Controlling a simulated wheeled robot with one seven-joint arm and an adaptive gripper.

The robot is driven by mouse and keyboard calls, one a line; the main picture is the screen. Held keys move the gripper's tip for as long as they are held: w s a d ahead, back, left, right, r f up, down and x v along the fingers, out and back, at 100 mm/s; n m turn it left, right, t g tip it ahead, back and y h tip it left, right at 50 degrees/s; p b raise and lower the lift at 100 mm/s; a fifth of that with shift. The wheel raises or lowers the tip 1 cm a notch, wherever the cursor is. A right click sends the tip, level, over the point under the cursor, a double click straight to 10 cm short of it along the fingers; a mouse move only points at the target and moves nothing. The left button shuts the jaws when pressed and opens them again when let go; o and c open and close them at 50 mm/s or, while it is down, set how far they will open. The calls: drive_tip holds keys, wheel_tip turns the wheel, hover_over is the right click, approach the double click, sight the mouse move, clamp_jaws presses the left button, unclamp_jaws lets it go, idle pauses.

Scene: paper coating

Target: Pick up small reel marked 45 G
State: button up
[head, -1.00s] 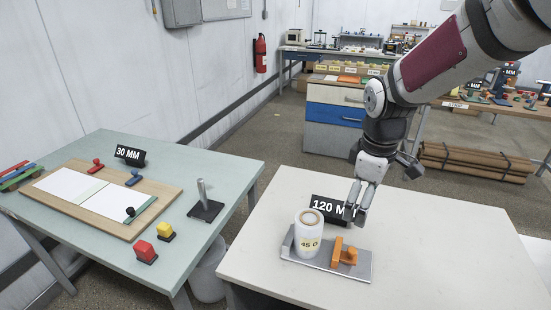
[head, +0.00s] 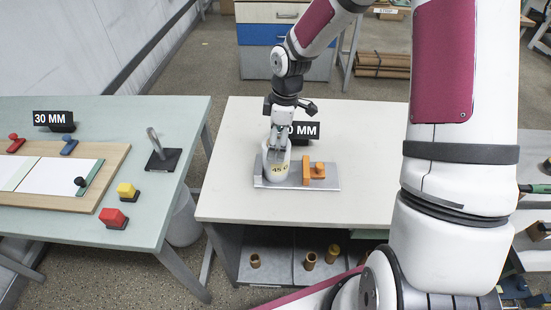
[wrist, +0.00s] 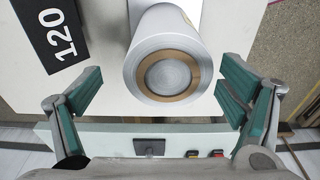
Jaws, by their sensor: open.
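The small white reel (head: 275,172) stands upright on the left end of a grey metal plate (head: 334,177) on the white table. Its label shows "45", with the last letter unclear. My gripper (head: 278,146) is directly above the reel, pointing down, and covers part of its top. In the wrist view the reel's round end (wrist: 166,77), with a brown core ring, lies between the two green-padded fingers (wrist: 160,84). The fingers are spread wide, with a gap to the reel on both sides.
An orange block fixture (head: 314,172) sits on the plate right of the reel. A black "120 MM" sign (head: 305,130) stands just behind. The left table holds a board (head: 109,185), red and yellow blocks and a dark stand (head: 163,159). The white tabletop's right side is clear.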

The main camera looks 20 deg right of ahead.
drive_tip(key=shift+s+a+f+p, duration=0.1)
drive_tip(key=shift+f+p, duration=0.05)
drive_tip(key=shift+f, duration=0.8)
drive_tip(key=shift+s+a+f+p, duration=0.1)
drive_tip(key=shift+a+f, duration=0.05)
drive_tip(key=shift+f, duration=0.85)
drive_tip(key=shift+s+a+f+p, duration=0.1)
drive_tip(key=shift+f+p, duration=0.05)
drive_tip(key=shift+f, duration=0.8)
drive_tip(key=c, duration=1.6)
drive_tip(key=shift+o, duration=0.2)
drive_tip(key=shift+r, duration=0.1)
